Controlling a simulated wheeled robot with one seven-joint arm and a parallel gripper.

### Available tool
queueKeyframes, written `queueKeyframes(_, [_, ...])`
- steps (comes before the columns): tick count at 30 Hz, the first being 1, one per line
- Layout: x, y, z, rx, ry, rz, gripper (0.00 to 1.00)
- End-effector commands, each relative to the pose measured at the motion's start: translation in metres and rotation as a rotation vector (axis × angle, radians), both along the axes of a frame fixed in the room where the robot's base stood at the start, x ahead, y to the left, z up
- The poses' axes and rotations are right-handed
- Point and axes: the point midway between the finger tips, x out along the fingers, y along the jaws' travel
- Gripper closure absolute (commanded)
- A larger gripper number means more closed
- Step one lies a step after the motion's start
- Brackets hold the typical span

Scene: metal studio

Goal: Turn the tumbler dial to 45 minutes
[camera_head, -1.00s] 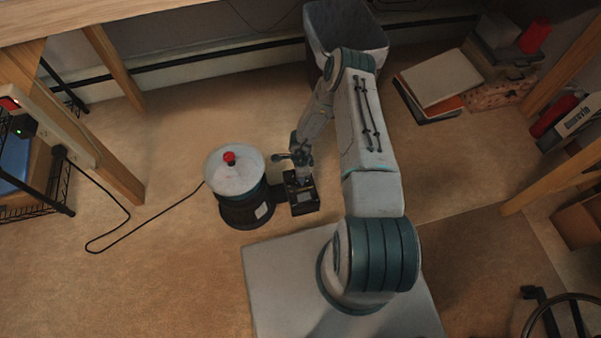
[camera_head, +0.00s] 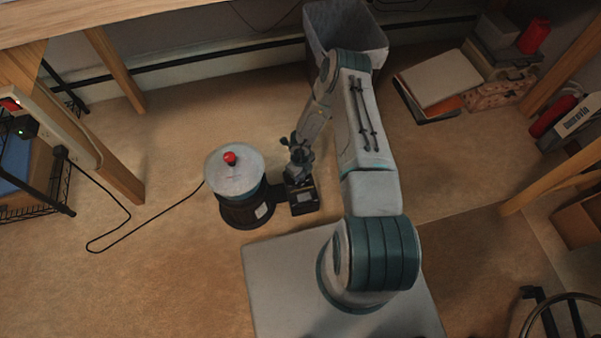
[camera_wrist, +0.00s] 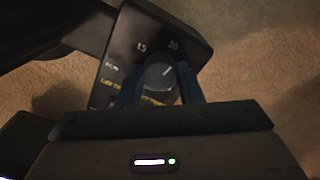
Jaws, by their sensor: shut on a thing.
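The tumbler (camera_head: 236,178) stands on the floor, a dark drum with a pale lid and a red knob on top. Its black control box (camera_head: 303,198) sits at its right side. In the wrist view the box face (camera_wrist: 135,55) carries printed marks, with "15" and "30" legible at the top. The round grey dial (camera_wrist: 160,80) has a light pointer line slanting to the upper right. My gripper (camera_wrist: 161,82) is shut on the dial, one finger on each side. In the head view my gripper (camera_head: 298,175) is over the box. The lower marks are partly hidden by my fingers.
A black cord (camera_head: 148,226) runs left from the tumbler across the floor to a power strip. A grey bin (camera_head: 345,25) stands behind my arm. Books (camera_head: 440,80) lie at the back right. Floor left of the tumbler is mostly clear.

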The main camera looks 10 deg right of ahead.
Motion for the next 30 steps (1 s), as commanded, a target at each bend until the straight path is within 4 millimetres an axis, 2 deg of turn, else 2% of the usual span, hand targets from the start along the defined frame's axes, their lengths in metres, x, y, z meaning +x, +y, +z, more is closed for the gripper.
queueKeyframes(18, [0.0002,-0.0005,0.0002,-0.001,-0.001,-0.576,0.9])
queueKeyframes(30, [-0.0001,-0.001,0.0,-0.002,-0.001,-0.843,0.9])
